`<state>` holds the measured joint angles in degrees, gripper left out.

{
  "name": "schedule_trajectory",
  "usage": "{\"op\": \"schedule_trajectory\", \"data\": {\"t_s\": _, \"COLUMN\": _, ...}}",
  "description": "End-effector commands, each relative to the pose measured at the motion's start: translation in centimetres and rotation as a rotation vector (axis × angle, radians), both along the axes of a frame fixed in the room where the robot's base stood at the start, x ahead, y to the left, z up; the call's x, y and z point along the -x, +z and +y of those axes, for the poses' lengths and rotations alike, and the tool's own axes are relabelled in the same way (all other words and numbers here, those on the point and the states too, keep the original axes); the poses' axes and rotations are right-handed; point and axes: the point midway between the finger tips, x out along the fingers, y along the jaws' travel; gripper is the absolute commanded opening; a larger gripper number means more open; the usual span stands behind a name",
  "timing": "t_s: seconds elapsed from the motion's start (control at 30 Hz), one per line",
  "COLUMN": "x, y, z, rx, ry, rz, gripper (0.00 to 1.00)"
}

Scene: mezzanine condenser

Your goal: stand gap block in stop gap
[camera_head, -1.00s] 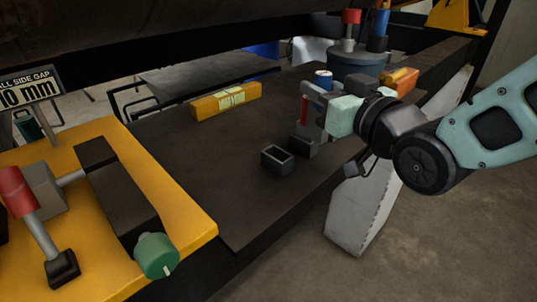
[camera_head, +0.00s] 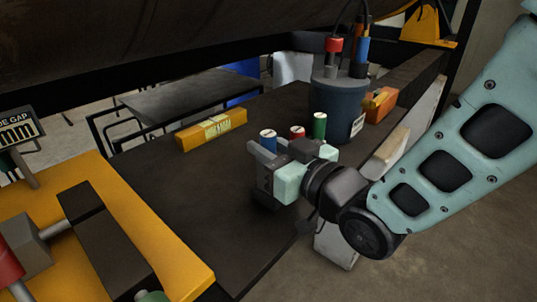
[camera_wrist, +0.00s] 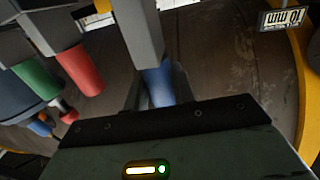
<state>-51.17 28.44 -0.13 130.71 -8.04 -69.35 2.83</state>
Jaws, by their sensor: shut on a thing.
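My gripper (camera_head: 270,158) is shut on the blue-handled gap block, above the dark table. The yellow fixture (camera_head: 180,265) at the left carries a dark bar (camera_head: 105,245) and a grey block (camera_head: 28,248); the stop gap is not clear.
Red (camera_head: 298,132) and green (camera_head: 319,125) handles stand just behind my gripper. A dark blue drum (camera_head: 338,105), an orange item (camera_head: 380,104) and a yellow box (camera_head: 212,130) are on the table. A 10 mm sign (camera_head: 18,133) stands at the left. The left table middle is clear.

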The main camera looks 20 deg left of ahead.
Motion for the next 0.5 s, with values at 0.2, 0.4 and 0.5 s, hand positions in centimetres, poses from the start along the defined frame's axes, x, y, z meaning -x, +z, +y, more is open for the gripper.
{"op": "schedule_trajectory", "data": {"t_s": 0.2, "x": -0.1, "y": -2.1, "z": 0.0, "rx": 0.0, "ry": -0.001, "rz": 0.0, "gripper": 0.0}}
{"op": "schedule_trajectory", "data": {"t_s": 0.4, "x": -0.1, "y": -2.3, "z": 0.0, "rx": -0.003, "ry": -0.001, "rz": -0.002, "gripper": 0.0}}
{"op": "schedule_trajectory", "data": {"t_s": 0.5, "x": -0.1, "y": -2.4, "z": 0.0, "rx": -0.003, "ry": -0.001, "rz": -0.002, "gripper": 0.0}}
